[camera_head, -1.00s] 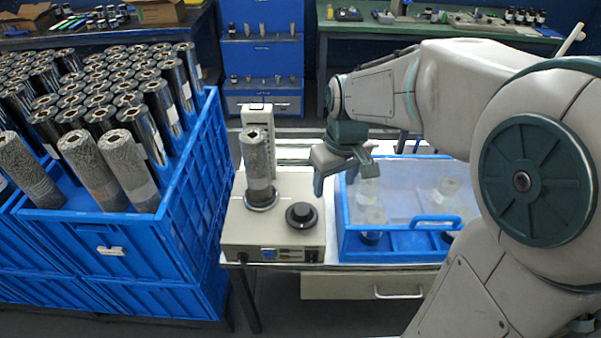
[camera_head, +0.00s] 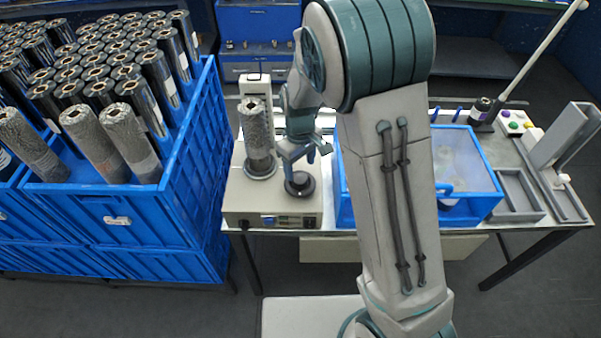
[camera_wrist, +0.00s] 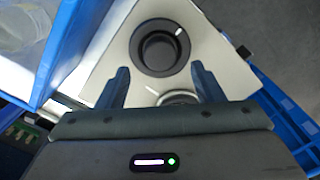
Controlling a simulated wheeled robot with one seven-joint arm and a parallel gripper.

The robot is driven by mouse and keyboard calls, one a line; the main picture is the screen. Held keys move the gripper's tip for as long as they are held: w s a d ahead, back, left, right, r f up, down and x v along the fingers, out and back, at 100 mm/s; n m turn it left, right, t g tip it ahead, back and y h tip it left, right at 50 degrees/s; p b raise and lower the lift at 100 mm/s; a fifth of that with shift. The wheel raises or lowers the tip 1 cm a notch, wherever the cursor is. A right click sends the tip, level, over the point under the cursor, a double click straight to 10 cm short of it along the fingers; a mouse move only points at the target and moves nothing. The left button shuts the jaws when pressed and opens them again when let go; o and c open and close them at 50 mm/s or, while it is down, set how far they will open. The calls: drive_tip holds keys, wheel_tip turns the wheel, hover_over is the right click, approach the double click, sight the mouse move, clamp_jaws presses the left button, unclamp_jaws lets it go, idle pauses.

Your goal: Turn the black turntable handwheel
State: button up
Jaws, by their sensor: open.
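The black turntable handwheel (camera_head: 300,186) sits on top of the beige wrapper unit (camera_head: 240,212), right of a grey speckled roll (camera_head: 256,135) standing upright on the turntable. In the wrist view, the handwheel (camera_wrist: 158,48) is a dark round disc with a raised knob and a short white mark on its rim. My gripper (camera_head: 304,160) is open and hangs just above the handwheel, pointing down. In the wrist view, my gripper (camera_wrist: 161,78) has its two fingers apart and empty, with the handwheel just beyond the tips. Contact is not visible.
A tall blue crate (camera_head: 205,150) full of rolls stands close on the left. A blue bin with a clear cover (camera_head: 465,160) is on the right, partly hidden by my arm. Grey trays and a white upright (camera_head: 567,135) stand at the far right.

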sight(300, 178)
drive_tip(key=shift+f, duration=2.35)
drive_tip(key=c, duration=1)
